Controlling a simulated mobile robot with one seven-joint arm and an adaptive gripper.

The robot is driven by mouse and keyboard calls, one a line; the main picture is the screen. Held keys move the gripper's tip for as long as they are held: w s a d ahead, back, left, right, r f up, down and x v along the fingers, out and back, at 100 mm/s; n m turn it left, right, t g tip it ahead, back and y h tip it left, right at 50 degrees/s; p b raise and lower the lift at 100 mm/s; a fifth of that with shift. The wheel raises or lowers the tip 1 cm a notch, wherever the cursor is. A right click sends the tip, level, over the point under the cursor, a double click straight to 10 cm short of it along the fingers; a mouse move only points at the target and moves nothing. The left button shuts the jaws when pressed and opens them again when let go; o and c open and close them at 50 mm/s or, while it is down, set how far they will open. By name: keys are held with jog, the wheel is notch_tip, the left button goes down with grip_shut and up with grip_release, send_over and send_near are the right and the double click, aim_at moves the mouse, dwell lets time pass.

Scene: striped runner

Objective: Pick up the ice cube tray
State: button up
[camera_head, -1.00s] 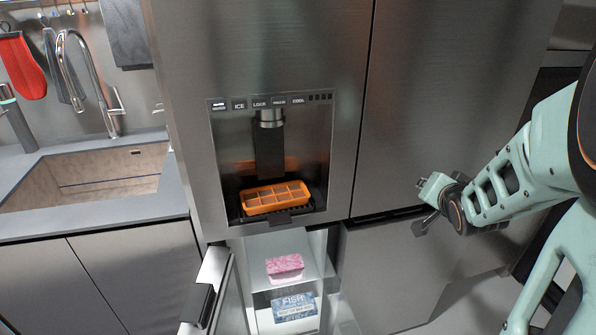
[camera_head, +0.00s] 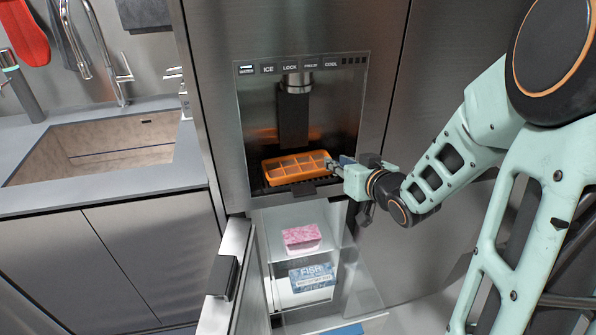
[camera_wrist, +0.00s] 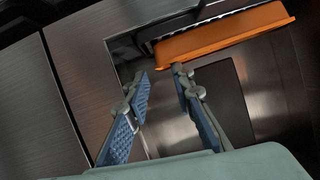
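The orange ice cube tray (camera_head: 297,167) rests on the dark grille of the fridge's dispenser recess in the head view. It also shows in the wrist view (camera_wrist: 225,35), beyond the fingertips near the top edge. My gripper (camera_head: 338,165) is at the tray's right end in the head view. In the wrist view my gripper (camera_wrist: 158,75) has its two blue-padded fingers apart, with nothing between them. The tray lies ahead of the fingers, not between them. Whether a fingertip touches the tray, I cannot tell.
The dispenser nozzle (camera_head: 294,110) hangs above the tray. Below, the open freezer compartment holds a pink package (camera_head: 302,238) and a blue-white fish box (camera_head: 312,277). The freezer door (camera_head: 224,280) stands open at left. A sink (camera_head: 100,145) and counter lie further left.

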jog(key=shift+x, duration=2.75)
jog(key=shift+r, duration=0.1)
grip_shut()
